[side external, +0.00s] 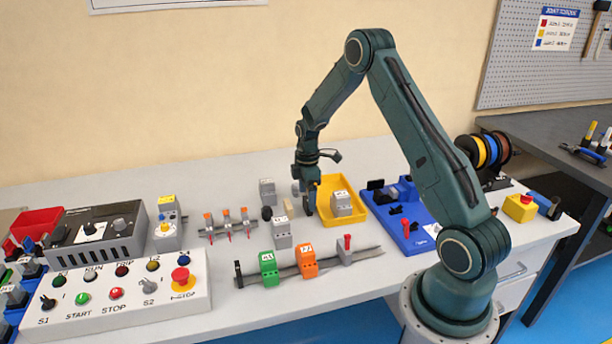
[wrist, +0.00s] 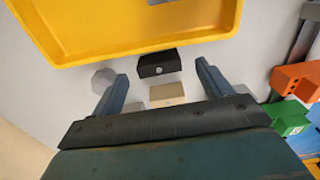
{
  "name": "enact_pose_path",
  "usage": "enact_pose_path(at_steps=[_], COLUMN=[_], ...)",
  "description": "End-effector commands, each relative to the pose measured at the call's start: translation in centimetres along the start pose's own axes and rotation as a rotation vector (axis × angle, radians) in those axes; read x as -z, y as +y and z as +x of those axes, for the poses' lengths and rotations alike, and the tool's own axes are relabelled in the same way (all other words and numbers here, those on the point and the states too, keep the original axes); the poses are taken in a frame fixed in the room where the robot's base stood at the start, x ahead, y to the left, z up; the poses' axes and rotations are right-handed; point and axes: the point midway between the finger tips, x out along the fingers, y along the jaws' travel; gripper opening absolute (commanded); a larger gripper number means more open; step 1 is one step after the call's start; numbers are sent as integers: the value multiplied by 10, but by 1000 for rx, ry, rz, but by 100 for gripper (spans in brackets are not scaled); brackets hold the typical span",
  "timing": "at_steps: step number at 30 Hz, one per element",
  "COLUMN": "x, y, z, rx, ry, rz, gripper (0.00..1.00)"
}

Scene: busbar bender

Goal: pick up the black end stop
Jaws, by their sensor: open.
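My gripper (wrist: 162,71) is open, with one finger to the left and one to the right of the black end stop, and a gap on each side. In the side view my gripper (side external: 307,208) points down beside the yellow tray; I cannot tell the end stop from the dark fingers there.
The yellow tray (wrist: 65,48) is close beyond the end stop. A grey faceted piece (wrist: 103,77) lies near the left finger. The beige block (side external: 288,207) and a grey module (side external: 281,234) stand near my gripper. Orange (side external: 306,261) and green (side external: 268,269) modules sit on the front rail.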

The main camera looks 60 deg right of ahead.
Motion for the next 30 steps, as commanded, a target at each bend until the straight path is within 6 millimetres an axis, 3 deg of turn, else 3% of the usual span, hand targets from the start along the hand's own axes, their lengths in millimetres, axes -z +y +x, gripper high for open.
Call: enact_pose_path(at_steps=[9, 25, 26, 30], x=[-1, -1, -1, -1], y=[1, 1, 1, 1], z=[32, 34, 34, 34], rx=[1, 0, 0, 0], ry=[-1, 0, 0, 0], rz=[0, 0, 0, 0], gripper=[78, 78, 76, 49])
